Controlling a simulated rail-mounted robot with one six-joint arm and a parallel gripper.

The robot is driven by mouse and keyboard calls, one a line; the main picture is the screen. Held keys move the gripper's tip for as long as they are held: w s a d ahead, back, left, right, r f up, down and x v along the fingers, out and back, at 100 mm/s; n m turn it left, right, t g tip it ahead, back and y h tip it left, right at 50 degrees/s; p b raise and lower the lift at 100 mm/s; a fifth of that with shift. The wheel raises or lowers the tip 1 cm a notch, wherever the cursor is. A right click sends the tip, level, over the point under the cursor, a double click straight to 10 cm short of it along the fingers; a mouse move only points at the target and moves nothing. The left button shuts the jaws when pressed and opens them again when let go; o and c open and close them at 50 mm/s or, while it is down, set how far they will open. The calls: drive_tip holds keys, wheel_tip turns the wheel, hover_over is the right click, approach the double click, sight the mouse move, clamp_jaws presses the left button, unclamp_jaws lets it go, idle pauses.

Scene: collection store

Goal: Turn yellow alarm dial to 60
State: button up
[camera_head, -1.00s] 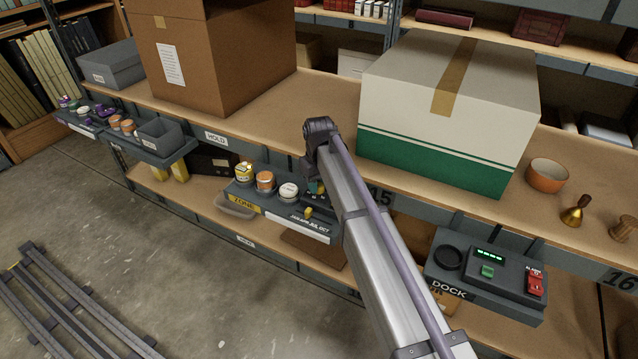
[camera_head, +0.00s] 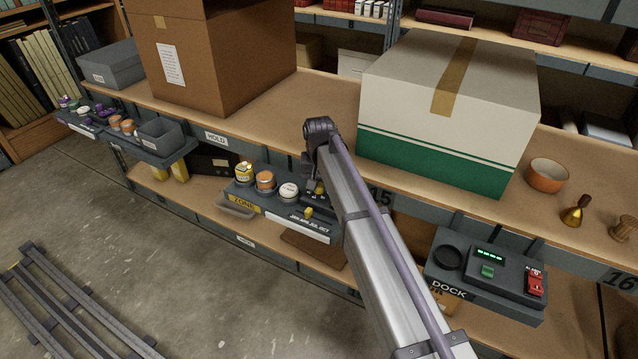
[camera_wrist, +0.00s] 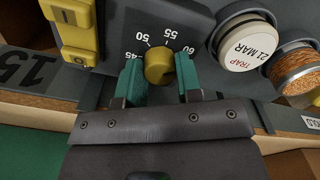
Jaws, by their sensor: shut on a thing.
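The yellow alarm dial (camera_wrist: 158,66) shows in the wrist view as a round knob on a dark panel. White marks 45, 50, 55 and 60 curve around its far side. My gripper (camera_wrist: 160,82) has its teal fingers on either side of the dial and is shut on it. I cannot read clearly which mark the dial points to. In the head view the arm's end hangs over the shelf unit's dark panel and largely hides the dial.
A yellow rocker switch (camera_wrist: 75,30) sits left of the dial in the wrist view. A white-lidded jar marked TRAP (camera_wrist: 246,45) stands close on the right, with an orange-filled jar (camera_wrist: 294,72) beyond. A large white and green box (camera_head: 450,110) stands behind the arm.

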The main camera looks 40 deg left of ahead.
sight(319, 185)
drive_tip(key=o, duration=0.9)
drive_tip(key=shift+o, duration=0.2)
wheel_tip(319, 185, up, 11)
drive_tip(key=p, duration=1)
drive_tip(key=shift+p, duration=0.4)
drive_tip(key=shift+f, duration=0.1)
